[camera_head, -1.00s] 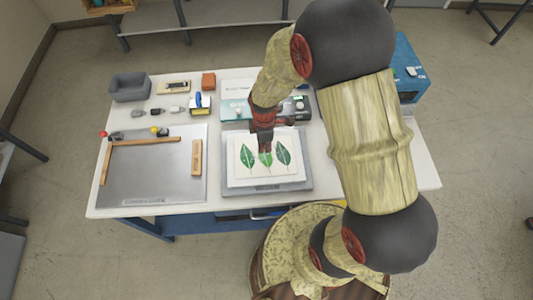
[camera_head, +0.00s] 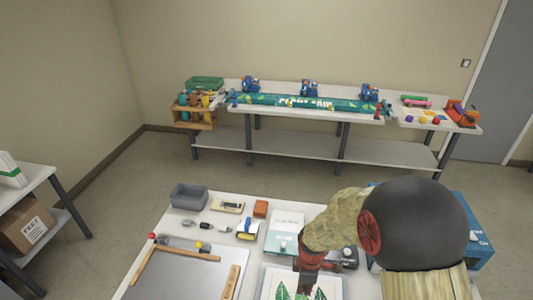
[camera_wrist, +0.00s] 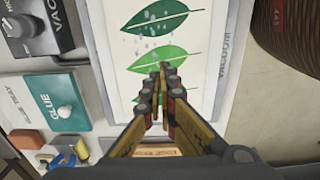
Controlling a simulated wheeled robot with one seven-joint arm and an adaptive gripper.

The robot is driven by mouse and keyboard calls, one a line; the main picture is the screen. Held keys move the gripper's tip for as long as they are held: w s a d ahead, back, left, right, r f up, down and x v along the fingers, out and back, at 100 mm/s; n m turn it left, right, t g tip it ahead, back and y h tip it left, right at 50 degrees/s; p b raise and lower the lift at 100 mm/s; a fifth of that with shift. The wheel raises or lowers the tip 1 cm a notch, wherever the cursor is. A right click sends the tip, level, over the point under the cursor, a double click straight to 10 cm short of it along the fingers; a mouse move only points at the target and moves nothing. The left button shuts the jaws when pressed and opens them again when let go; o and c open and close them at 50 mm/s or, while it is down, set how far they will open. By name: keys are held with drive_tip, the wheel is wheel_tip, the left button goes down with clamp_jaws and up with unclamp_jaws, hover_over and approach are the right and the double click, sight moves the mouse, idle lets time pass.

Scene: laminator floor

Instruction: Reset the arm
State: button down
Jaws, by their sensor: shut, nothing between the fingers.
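My arm reaches in from the right in the head view, bent over the white table (camera_head: 163,220). My gripper (camera_head: 307,286) points down over the white sheet with green leaves (camera_head: 268,290). In the wrist view my gripper (camera_wrist: 166,72) is shut and empty, its fingertips together over the middle leaf of the sheet (camera_wrist: 205,45). I cannot tell how high the tips are above the sheet. Part of the sheet is hidden behind my fingers.
A teal GLUE box (camera_head: 282,243) and a blue machine (camera_head: 480,232) are near my arm. A grey bin (camera_head: 188,197) and a metal board with wooden strips (camera_head: 180,277) are on the left. Open floor separates the table from a back bench (camera_head: 335,147).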

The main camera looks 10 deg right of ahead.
drive_tip(key=shift+s+m, duration=0.2)
drive_tip(key=shift+m, duration=0.4)
drive_tip(key=s+m+g, duration=0.1)
drive_tip(key=s+m, duration=0.2)
drive_tip(key=shift+s, duration=0.25)
drive_tip(key=s+r+m+t+b, duration=0.3)
drive_tip(key=s+r+m+b, duration=0.2)
drive_tip(key=r, duration=0.5)
drive_tip(key=s+r+m+t+b, duration=0.3)
drive_tip(key=s+r+m+b, duration=0.2)
drive_tip(key=r, duration=0.6)
drive_tip(key=shift+r+t+b, duration=0.3)
drive_tip(key=shift+b, duration=0.65)
